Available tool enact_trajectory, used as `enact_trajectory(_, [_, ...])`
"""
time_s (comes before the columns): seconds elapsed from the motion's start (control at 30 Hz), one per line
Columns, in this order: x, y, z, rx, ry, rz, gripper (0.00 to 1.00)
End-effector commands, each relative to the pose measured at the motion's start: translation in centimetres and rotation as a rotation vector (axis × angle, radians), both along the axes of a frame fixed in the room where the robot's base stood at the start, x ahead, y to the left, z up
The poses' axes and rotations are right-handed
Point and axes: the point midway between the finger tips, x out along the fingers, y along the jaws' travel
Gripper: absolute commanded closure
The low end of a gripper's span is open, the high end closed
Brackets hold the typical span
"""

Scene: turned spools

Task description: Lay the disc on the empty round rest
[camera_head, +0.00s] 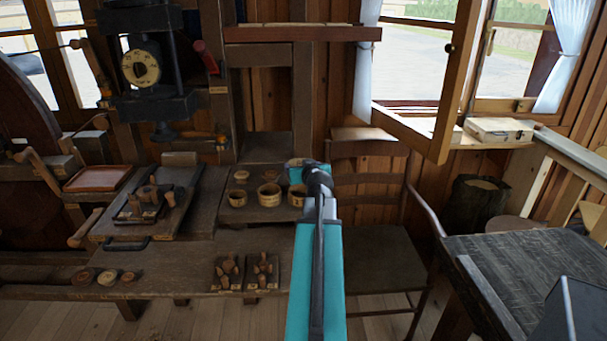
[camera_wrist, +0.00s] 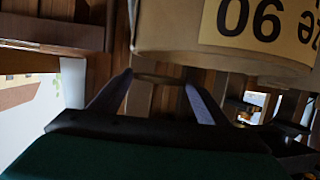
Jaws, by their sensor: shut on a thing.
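My gripper (camera_head: 303,170) is over the right end of a dark shelf in the head view, with my teal arm below it. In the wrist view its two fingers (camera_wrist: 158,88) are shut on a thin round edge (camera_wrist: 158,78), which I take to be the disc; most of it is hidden. A tan round thing (camera_head: 293,162) shows beside the gripper in the head view. A pale labelled round holder (camera_wrist: 165,30) fills the top of the wrist view, its "90" upside down. I cannot tell whether the disc touches it. Labelled round holders stand on the shelf: left (camera_head: 237,197), middle (camera_head: 269,195), right (camera_head: 297,196).
Small round pieces (camera_head: 107,277) lie on the lower bench at left. Two dark racks with wooden pegs (camera_head: 229,271) stand in front. A dark tray of tools (camera_head: 145,205) is left of the shelf. A chair (camera_head: 372,240) and dark table (camera_head: 530,260) are at right.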

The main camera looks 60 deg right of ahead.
Motion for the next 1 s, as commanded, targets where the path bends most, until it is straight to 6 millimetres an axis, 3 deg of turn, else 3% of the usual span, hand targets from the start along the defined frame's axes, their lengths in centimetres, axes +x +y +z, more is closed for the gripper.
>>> enact_trajectory(0.43, [0.0, 0.0, -3.2, 0.002, 0.001, 0.001, 0.62])
enact_trajectory(1.0, [0.0, 0.0, -3.8, 0.0, 0.0, 0.0, 0.62])
